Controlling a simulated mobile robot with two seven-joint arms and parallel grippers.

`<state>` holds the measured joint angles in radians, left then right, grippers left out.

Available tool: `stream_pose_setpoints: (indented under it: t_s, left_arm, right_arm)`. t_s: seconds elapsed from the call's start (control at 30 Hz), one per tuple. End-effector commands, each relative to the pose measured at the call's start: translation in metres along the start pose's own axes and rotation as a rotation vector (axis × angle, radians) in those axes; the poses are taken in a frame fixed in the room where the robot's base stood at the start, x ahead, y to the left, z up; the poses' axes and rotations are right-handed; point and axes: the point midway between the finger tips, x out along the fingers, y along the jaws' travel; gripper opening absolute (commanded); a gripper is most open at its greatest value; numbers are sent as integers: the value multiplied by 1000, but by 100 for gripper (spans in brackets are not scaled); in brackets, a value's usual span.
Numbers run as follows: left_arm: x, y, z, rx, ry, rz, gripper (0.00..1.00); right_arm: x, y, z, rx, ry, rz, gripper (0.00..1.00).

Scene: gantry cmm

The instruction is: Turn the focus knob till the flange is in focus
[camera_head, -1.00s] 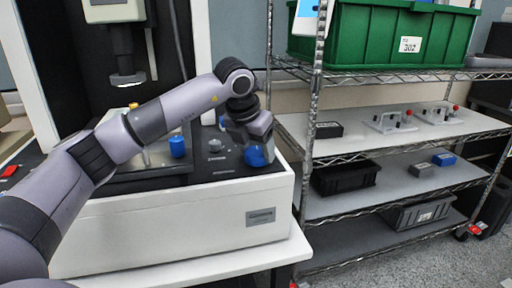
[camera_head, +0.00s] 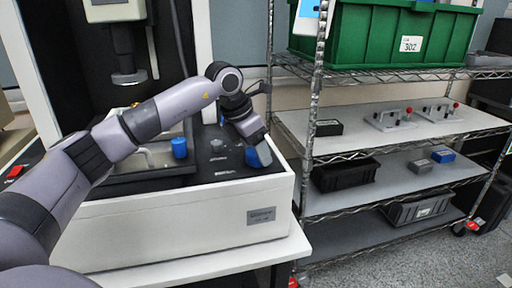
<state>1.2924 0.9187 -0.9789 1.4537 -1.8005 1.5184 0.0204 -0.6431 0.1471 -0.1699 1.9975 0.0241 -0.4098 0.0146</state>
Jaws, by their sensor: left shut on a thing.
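The measuring machine (camera_head: 180,225) is a white base with a dark top and stands in the left half of the head view. A blue knob (camera_head: 259,155) sits on the right end of its dark top. My left gripper (camera_head: 256,143) reaches it from above, tilted, and is shut on it; the fingers hide part of the knob. I cannot make out the flange clearly; the area below the probe column (camera_head: 128,75) is partly behind my left arm. My right gripper is not in view.
A wire shelf (camera_head: 410,140) on the right holds a green crate (camera_head: 385,35), black bins and fixtures. A red button (camera_head: 15,171) is at the far left.

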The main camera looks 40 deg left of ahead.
Motion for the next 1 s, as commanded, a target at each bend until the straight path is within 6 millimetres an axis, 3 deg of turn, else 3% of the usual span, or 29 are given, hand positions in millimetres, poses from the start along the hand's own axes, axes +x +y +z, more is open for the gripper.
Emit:
stream_pose_setpoints:
  t_s: [0.27,0.3,0.37,0.73,1.0]
  left_arm:
    - [-1,0,0,-2,-2,1,32]
    - [-1,0,0,-2,-2,1,69]
    - [-1,0,0,-2,-2,1,88]
    - [-6,0,1,-2,-3,1,88]
    - [-48,1,1,-2,-5,3,88]
  right_arm:
    - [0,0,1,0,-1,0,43]
    - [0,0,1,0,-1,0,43]
    - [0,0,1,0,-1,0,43]
    - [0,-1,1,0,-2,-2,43]
    - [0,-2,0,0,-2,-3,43]
